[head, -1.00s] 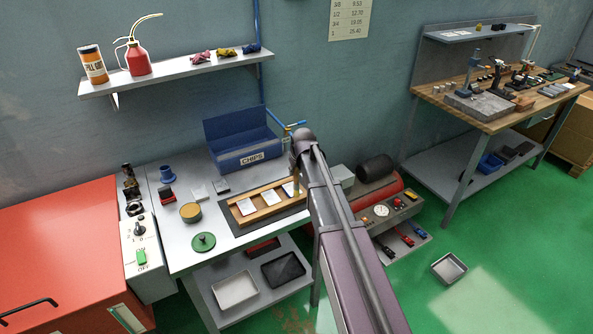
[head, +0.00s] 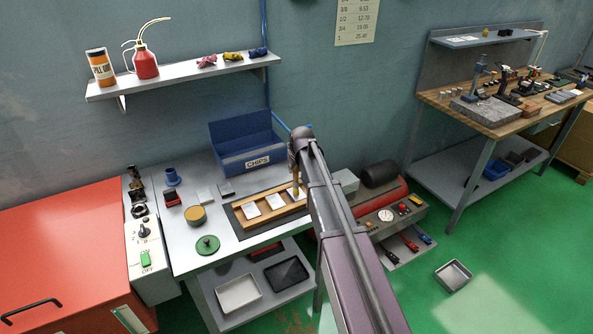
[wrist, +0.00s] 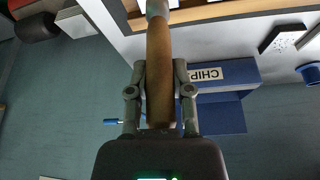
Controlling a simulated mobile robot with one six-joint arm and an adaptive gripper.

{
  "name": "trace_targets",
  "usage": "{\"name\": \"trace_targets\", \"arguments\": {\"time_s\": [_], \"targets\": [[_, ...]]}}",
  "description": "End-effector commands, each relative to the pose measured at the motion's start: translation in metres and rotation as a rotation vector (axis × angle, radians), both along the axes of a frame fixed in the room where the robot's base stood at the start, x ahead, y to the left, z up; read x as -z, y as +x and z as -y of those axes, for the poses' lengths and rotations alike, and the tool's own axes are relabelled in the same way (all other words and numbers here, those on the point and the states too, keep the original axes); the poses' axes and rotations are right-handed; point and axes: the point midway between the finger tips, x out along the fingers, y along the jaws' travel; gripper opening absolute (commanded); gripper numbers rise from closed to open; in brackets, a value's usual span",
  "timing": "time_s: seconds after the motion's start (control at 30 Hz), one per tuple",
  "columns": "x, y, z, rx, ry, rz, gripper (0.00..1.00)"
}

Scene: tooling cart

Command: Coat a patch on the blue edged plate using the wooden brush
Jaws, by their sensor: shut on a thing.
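My gripper (wrist: 160,92) is shut on the handle of the wooden brush (wrist: 160,50), with a finger on each side. The brush's pale ferrule (wrist: 157,8) is at the top edge of the wrist view; its bristles are out of that view. In the head view the brush (head: 296,180) hangs nearly upright over the right part of a wooden tray (head: 262,216). White plates lie in the tray: a left one (head: 250,210) and a middle one (head: 275,201). The right end is partly hidden by brush and arm. I cannot make out a blue edge or whether the bristles touch.
A blue CHIPS bin (head: 243,150) stands behind the tray. A tan-topped round tin (head: 196,216), a green disc (head: 207,245) and a blue cup (head: 172,177) are to the left. A shelf (head: 190,78) hangs above. A red machine (head: 385,207) stands at right.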

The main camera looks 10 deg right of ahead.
Motion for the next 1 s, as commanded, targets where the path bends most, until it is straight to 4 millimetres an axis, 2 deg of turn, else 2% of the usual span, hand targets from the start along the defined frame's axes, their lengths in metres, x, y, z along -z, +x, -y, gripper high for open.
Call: {"name": "trace_targets", "arguments": {"time_s": [0.37, 1.0], "targets": [[0.000, 0.003, -0.001, 0.000, 0.000, 0.000, 0.00], [0.001, 0.036, -0.012, 0.001, 0.000, 0.000, 0.00]]}}
